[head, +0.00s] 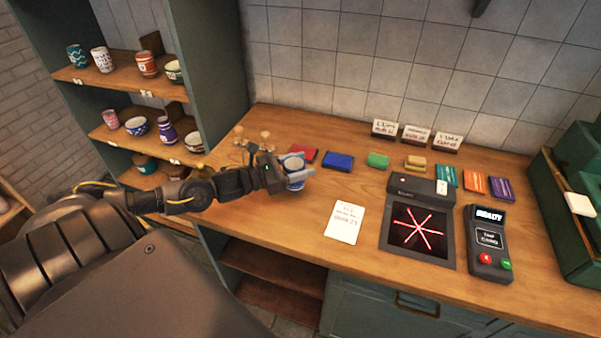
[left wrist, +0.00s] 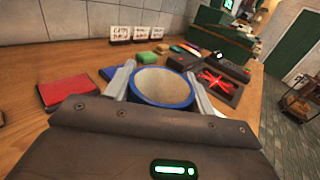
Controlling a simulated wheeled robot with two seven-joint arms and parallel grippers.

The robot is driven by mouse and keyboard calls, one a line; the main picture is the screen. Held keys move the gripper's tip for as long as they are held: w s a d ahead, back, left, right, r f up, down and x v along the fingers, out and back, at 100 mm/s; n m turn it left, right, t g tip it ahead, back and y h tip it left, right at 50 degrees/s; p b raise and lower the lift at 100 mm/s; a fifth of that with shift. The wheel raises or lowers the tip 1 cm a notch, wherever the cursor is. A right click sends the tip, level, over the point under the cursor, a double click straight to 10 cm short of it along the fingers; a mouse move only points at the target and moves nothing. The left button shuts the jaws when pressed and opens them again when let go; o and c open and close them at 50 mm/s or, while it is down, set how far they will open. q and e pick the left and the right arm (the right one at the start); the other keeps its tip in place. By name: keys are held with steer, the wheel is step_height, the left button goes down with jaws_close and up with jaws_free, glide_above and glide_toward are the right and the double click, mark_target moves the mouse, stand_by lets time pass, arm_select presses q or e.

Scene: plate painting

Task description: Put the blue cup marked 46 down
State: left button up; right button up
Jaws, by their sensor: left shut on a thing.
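The blue cup (head: 293,163) is at the left part of the wooden counter in the head view, with a blue rim and a pale inside. My left gripper (head: 290,175) is shut on it from the left. In the left wrist view the cup (left wrist: 162,86) stands upright between the two pale fingers of the gripper (left wrist: 160,88). The marking 46 cannot be read in either view. I cannot tell whether the cup's base touches the counter (head: 270,230). My right gripper is not in view.
A red pad (head: 303,153), a blue pad (head: 338,160) and a green pad (head: 378,160) lie behind the cup. A white card (head: 344,222), a scanner (head: 417,225) and a card terminal (head: 487,240) lie to the right. Shelves of cups (head: 125,85) stand at left.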

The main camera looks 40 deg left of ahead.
arm_select(q)
steer(key=shift+w+f, duration=0.2)
steer(key=shift+w, duration=0.05)
step_height(320, 180, down, 2)
steer(key=shift+f+p, duration=0.1)
steer(key=shift+p, duration=0.7)
steer(key=shift+f, duration=0.65)
steer(key=o, duration=1.2)
